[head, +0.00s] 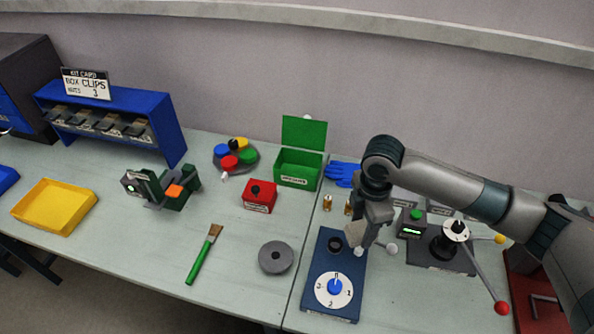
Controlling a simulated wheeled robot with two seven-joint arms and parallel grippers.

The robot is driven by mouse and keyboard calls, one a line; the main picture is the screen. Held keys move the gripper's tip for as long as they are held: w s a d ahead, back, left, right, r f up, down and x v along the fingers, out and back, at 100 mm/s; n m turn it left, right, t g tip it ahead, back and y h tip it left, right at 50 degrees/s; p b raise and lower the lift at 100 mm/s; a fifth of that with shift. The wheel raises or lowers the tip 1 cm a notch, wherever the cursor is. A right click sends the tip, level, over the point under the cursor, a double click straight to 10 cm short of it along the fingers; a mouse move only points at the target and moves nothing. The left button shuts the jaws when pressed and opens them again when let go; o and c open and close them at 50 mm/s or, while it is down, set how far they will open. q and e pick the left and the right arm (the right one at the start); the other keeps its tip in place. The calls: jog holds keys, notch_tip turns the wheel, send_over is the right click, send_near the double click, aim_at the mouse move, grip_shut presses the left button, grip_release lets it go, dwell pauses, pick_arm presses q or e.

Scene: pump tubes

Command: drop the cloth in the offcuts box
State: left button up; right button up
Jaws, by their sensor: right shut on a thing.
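My right gripper (368,234) is shut over the blue dial panel on the right half of the bench. A pale grey piece (356,233), which looks like the cloth, is in its jaws, partly hidden by the fingers. A green box (298,179) with its lid raised stands behind and to the left of the gripper. It has a white label too small to read, so I cannot be sure it is the offcuts box. My left gripper is not in view.
The blue dial panel (318,308) lies below the gripper. A red labelled box (259,202), a grey disc (276,258) and a green-handled brush (203,256) lie to the left. Blue gloves (341,173) lie beside the green box. A lever unit (455,247) stands right.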

jog(key=shift+s+d+f+m+b, duration=0.1)
jog(key=shift+s+f+m+b, duration=0.1)
jog(key=shift+m+b, duration=0.6)
jog(key=s+d+m+b, duration=0.4)
jog(key=s+m+b, duration=0.3)
jog(key=m+b, duration=0.6)
jog(key=shift+m, duration=2.9)
